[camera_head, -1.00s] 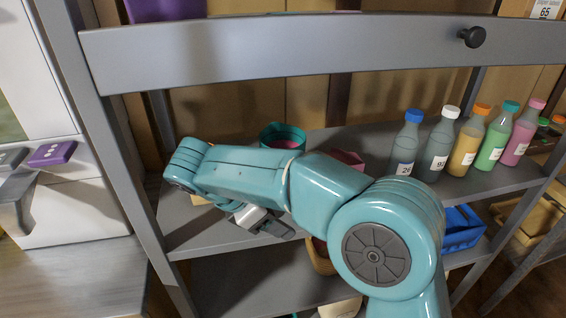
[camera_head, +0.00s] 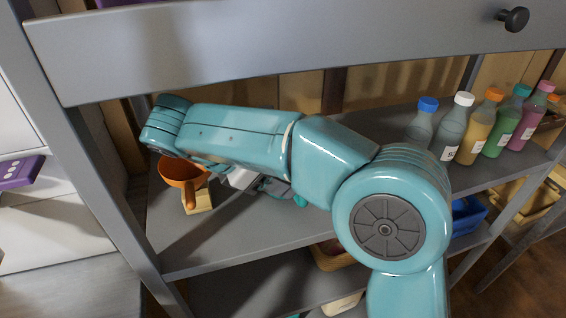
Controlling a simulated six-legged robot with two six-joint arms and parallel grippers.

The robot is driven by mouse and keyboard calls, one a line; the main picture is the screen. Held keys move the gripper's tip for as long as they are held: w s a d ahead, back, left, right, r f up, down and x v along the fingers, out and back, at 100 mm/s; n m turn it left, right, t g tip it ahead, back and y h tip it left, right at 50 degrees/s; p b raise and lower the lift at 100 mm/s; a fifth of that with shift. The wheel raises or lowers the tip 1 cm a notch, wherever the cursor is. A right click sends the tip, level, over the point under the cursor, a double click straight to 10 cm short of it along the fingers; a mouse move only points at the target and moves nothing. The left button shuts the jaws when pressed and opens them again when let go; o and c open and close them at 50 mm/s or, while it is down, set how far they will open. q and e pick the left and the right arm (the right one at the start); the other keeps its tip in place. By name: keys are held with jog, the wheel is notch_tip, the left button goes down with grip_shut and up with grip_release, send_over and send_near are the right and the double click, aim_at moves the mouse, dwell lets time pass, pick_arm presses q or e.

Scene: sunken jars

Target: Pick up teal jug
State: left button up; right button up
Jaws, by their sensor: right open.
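My right arm reaches across the middle of the view over the grey shelf (camera_head: 245,240). My right gripper (camera_head: 274,187) hangs under the forearm, open, and is partly covered by it. A small teal piece (camera_head: 300,201) shows just right of the fingers, below the arm. It may be the lower part of the teal jug, but most of it is hidden by my arm. I cannot tell whether the fingers touch it. My left gripper is not in view.
An orange funnel-like bowl (camera_head: 180,172) stands at a wooden block (camera_head: 198,200) left of the gripper. Several capped bottles (camera_head: 468,142) line the shelf's right side. A grey rail with a black knob (camera_head: 513,19) crosses above. The shelf's front left is clear.

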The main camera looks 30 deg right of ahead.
aim_at(300, 202)
jog(key=x, duration=0.3)
jog(key=b+x, duration=0.1)
jog(key=x, duration=0.1)
jog(key=shift+s+d+f, duration=0.1)
jog(key=shift+s+f, duration=0.15)
jog(key=shift+s, duration=0.2)
grip_shut()
jog(key=shift+r, duration=0.15)
dwell(0.8)
